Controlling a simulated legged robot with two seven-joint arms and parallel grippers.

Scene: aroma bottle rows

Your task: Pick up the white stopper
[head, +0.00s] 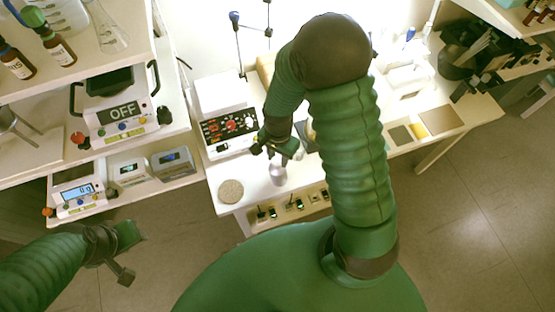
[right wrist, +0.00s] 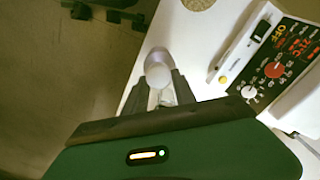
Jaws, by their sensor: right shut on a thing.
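My right gripper (head: 276,157) reaches down over the front left part of the white table, beside the hotplate device. It is shut on a pale, rounded white stopper (right wrist: 158,74), which sits between and just beyond the dark fingertips in the right wrist view. A clear, glassy part (right wrist: 166,97) shows between the fingers. In the head view the pale thing (head: 278,174) hangs or stands just under the gripper; whether it touches the table is unclear. My left gripper (head: 127,254) is low at the left, away from the table, and its fingers are hard to read.
A white hotplate with a red dial (head: 230,126) stands left of my right gripper. A round tan disc (head: 231,191) lies near the table's front left corner. Small items sit below the front edge.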

